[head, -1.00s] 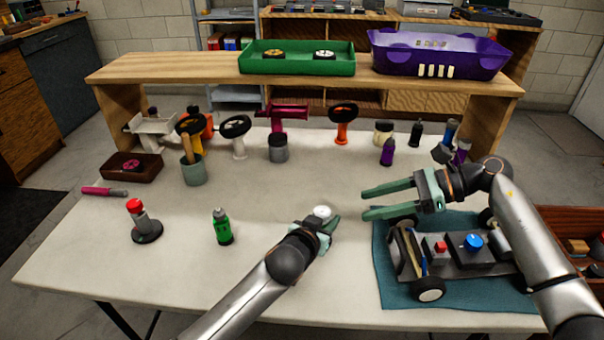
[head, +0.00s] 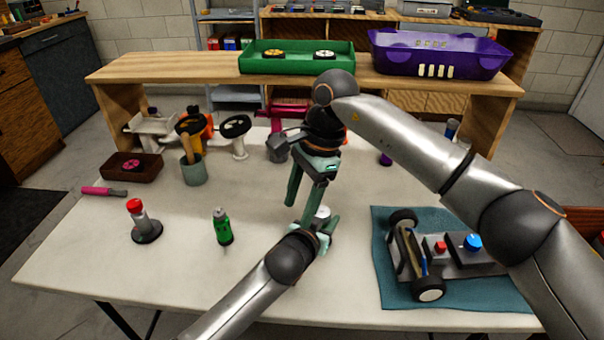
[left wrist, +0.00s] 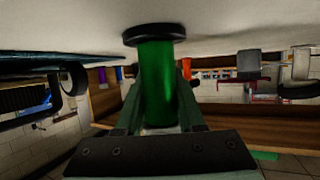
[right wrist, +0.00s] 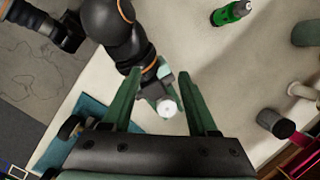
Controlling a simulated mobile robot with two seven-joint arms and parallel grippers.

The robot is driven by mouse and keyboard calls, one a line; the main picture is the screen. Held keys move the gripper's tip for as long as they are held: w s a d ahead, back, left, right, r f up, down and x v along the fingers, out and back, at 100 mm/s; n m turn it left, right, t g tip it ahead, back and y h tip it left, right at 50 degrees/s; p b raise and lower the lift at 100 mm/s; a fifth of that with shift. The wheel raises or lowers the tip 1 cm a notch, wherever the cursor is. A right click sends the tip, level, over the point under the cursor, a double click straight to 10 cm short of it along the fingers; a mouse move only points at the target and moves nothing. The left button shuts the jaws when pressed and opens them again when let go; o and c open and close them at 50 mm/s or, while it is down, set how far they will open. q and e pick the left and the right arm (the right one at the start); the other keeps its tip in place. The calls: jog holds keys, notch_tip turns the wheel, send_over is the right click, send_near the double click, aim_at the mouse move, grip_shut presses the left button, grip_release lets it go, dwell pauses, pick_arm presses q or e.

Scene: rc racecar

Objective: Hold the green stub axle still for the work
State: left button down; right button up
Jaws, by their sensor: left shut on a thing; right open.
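The green stub axle (left wrist: 157,85) stands between the jaws of my left gripper (head: 328,222), which is shut on it. In the left wrist view it is a green cylinder with a black disc that meets the pale table top. Its round white top (head: 322,212) shows in the head view, and the rest is mostly hidden by the grippers. My right gripper (head: 297,214) is open and points down at the axle from above. In the right wrist view the white top (right wrist: 167,107) lies between the open fingers, apart from both.
A racecar chassis (head: 420,258) lies on a teal mat (head: 395,297) at the right. A pencil cup (head: 194,170) and several coloured parts stand behind. The front left table is clear.

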jog(key=r+t+h, duration=0.1)
jog(key=h, duration=0.1)
jog(key=w+r+n+t+h, duration=0.1)
jog(key=r+t+h, duration=0.1)
jog(key=w+r+n+t+h, duration=0.1)
jog(key=r+h, duration=0.1)
jog(key=shift+d, duration=0.1)
jog(key=m+g+y, duration=0.3)
jog(key=m+y, duration=0.6)
jog(key=y, duration=0.8)
send_near(327, 211)
jog(key=x, duration=0.8)
jog(key=shift+a, duration=0.3)
